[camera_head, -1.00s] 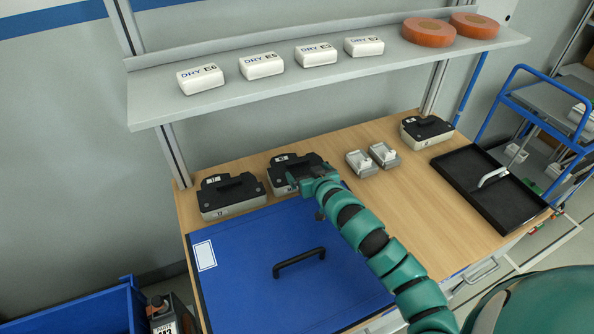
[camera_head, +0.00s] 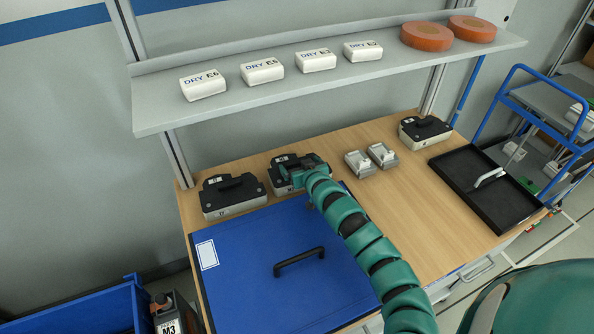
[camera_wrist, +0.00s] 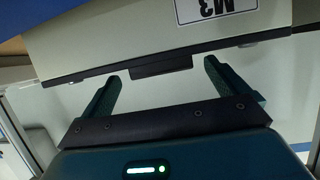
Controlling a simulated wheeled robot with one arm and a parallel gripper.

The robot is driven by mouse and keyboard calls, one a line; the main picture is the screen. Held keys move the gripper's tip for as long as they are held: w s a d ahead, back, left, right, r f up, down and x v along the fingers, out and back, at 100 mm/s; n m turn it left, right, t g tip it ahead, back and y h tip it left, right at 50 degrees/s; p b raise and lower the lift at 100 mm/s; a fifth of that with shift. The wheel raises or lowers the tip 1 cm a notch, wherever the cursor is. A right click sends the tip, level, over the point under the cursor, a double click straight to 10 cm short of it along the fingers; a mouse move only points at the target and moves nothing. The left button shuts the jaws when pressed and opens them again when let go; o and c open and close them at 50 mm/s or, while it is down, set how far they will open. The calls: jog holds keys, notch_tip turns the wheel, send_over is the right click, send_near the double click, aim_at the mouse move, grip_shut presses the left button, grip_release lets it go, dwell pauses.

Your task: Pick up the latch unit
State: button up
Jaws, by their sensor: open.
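Two small grey units with pale raised latch-like pieces, a left one (camera_head: 358,163) and a right one (camera_head: 383,154), stand side by side on the wooden bench; I cannot tell which thing is named the latch unit. My gripper (camera_head: 300,172) is left of them, over a black-topped, pale-sided case (camera_head: 283,181), and partly hides it. In the wrist view my gripper (camera_wrist: 162,88) has its two fingers apart with nothing held. Beyond the fingertips is a pale body (camera_wrist: 110,45) with a dark lower edge, a dark tab and an upside-down M3 label.
Similar black-topped cases stand at the left (camera_head: 232,196) and far right (camera_head: 425,131). A blue panel with a handle (camera_head: 240,285) covers the front left. A black tray (camera_head: 510,205) lies right. The shelf above (camera_head: 230,100) carries white packs and orange discs. Bare bench lies right of my arm.

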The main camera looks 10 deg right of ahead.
jog(key=shift+w+a, duration=0.1)
jog(key=shift+w, duration=0.15)
jog(key=c, duration=1.3)
jog(key=shift+o, duration=0.2)
jog(key=shift+r, duration=0.15)
